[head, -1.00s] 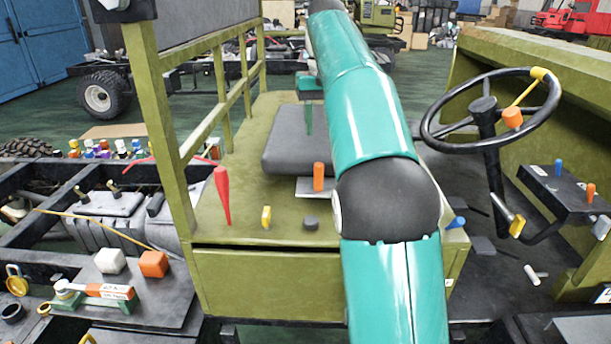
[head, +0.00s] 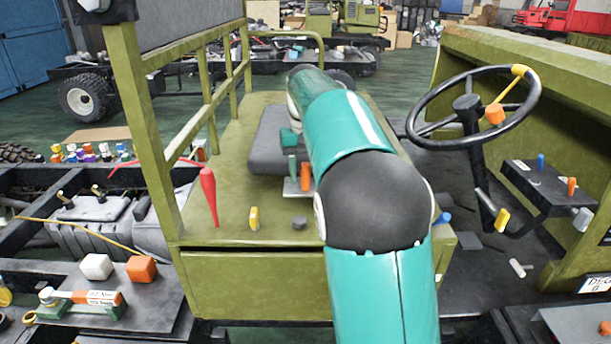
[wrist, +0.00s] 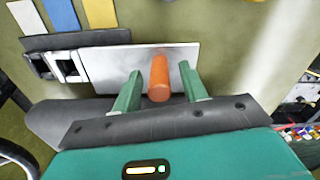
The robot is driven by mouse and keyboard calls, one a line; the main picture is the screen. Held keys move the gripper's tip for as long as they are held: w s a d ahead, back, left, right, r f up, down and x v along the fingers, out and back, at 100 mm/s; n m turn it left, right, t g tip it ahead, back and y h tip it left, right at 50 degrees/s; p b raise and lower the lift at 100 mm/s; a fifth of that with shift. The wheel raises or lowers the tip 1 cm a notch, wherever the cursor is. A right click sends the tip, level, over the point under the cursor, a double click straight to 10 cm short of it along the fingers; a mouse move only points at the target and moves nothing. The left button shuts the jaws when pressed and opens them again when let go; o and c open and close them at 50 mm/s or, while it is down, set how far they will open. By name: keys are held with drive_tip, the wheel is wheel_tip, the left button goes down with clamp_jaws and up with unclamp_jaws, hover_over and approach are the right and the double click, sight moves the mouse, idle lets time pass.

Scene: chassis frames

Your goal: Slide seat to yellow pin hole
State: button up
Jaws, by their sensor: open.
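The dark grey seat (head: 268,145) sits on the olive deck, partly hidden behind my arm. An upright orange handle (head: 305,176) stands on a pale metal plate (head: 291,187) at the seat's near edge. In the wrist view, the orange handle (wrist: 159,80) rises from the plate (wrist: 112,62). My gripper (wrist: 160,72) is open, with one green finger on each side of the handle and visible gaps between. In the head view, one green finger of my gripper shows just left of the handle. Yellow (wrist: 99,12) and blue (wrist: 62,14) strips lie beyond the plate. I cannot make out the pin holes.
A red cone-like handle (head: 209,195), a yellow tab (head: 254,218) and a grey knob (head: 299,223) stand on the near deck. The olive railing (head: 205,110) borders the left. The steering wheel (head: 473,105) is at the right.

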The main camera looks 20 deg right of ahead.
drive_tip(key=shift+f, duration=0.8)
clamp_jaws()
drive_tip(key=a, duration=0.2)
drive_tip(key=w+a, duration=0.1)
drive_tip(key=a, duration=0.1)
drive_tip(key=w+a, duration=0.1)
drive_tip(key=a, duration=0.1)
drive_tip(key=shift+w+r, duration=0.1)
drive_tip(key=shift+w, duration=0.15)
drive_tip(key=shift+a, duration=0.1)
unclamp_jaws()
drive_tip(key=shift+w+a, duration=0.1)
drive_tip(key=shift+a, duration=0.05)
drive_tip(key=shift+d, duration=0.25)
wheel_tip(320, 180, up, 14)
